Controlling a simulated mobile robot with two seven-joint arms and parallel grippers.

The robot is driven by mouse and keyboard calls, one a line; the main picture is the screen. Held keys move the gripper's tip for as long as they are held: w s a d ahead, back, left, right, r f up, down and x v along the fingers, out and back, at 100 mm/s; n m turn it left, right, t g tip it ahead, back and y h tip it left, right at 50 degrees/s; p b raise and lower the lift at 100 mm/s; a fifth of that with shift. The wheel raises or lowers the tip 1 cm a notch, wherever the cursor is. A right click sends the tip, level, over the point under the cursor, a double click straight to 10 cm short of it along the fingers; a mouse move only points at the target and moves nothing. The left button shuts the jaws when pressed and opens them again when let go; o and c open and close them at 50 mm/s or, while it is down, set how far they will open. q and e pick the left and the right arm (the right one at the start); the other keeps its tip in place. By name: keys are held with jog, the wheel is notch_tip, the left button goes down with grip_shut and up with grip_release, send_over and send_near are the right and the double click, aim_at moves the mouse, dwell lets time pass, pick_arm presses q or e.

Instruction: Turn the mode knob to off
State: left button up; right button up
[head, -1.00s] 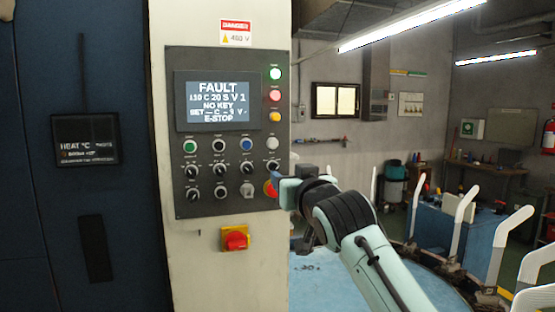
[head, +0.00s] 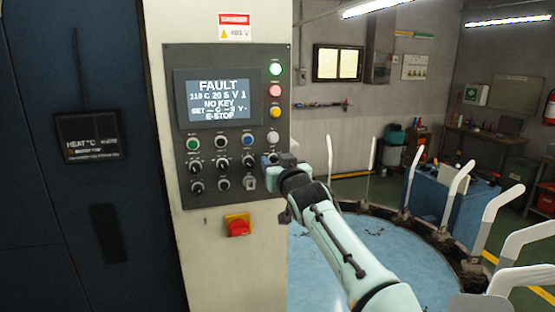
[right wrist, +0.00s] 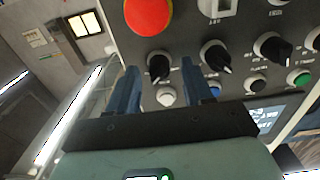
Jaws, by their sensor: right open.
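The control panel (head: 170,130) carries a row of black rotary knobs, among them a left knob (head: 195,165), a middle knob (head: 222,163) and a third knob (head: 248,161). Their labels are too small to read, so I cannot tell which is the mode knob. My right gripper (head: 268,160) is at the panel's right edge, over the rightmost knob of that row, hiding it. In the right wrist view, my open right gripper (right wrist: 160,66) has its two blue fingers on either side of that rightmost knob (right wrist: 158,66). Contact cannot be told. My left gripper is not in view.
A red mushroom button (right wrist: 148,12) and a key switch (right wrist: 216,6) neighbour the knob. A white button (right wrist: 166,97) shows between the fingers. A red-and-yellow switch (head: 238,226) sits below the panel.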

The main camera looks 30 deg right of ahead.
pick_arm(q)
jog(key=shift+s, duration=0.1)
pick_arm(e)
jog(key=shift+s, duration=0.1)
grip_shut()
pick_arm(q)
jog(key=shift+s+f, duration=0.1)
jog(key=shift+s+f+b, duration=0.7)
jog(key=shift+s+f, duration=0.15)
pick_arm(e)
jog(key=shift+r+n, duration=0.15)
jog(key=shift+n, duration=4.35)
jog(key=shift+a, duration=0.1)
